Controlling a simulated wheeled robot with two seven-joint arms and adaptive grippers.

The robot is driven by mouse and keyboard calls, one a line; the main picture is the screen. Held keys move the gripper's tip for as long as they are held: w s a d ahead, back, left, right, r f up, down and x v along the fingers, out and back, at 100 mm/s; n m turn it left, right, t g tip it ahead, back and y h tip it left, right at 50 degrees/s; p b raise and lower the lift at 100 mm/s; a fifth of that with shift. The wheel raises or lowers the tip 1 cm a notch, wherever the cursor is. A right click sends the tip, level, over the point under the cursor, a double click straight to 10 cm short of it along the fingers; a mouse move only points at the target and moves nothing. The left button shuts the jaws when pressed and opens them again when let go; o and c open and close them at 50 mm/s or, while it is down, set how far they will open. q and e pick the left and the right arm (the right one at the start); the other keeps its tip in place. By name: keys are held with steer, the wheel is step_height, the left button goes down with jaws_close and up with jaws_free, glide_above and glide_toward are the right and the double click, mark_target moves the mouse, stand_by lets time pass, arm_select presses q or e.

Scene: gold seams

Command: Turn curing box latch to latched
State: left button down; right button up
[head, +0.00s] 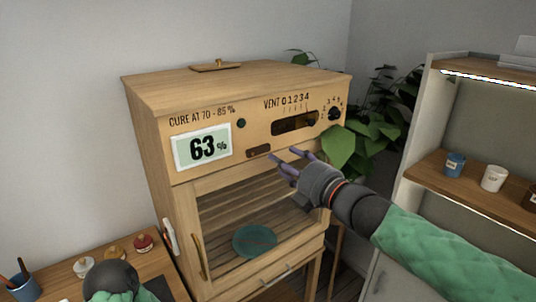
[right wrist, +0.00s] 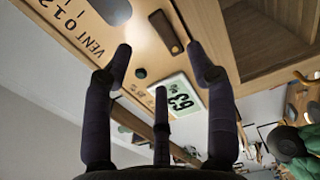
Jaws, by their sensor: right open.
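The curing box (head: 225,85) is a wooden cabinet with a slatted front door (head: 205,205), which looks closed. A small dark brown oblong piece, which looks like the latch (head: 259,151), lies nearly level on the front panel above the door. It also shows in the right wrist view (right wrist: 165,32). My right gripper (head: 284,163) is open and empty, its fingers just right of and slightly below the latch in the head view; contact is not visible. Of my left arm only a dark link and green sleeve show at the lower left.
The panel has a 63% display (head: 203,147), a vent slot (head: 296,122) and a dial (head: 335,113). A teal dish (head: 255,241) sits inside. Small jars (head: 143,243) stand at left; a shelf (head: 480,195) with cups is right. A plant (head: 345,145) stands behind.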

mark_target(263, 148)
steer(key=b+x, duration=0.1)
steer(key=x, duration=0.6)
steer(key=shift+w+a, duration=0.15)
steer(key=shift+w, duration=0.1)
steer(key=shift+c, duration=0.3)
jaws_close()
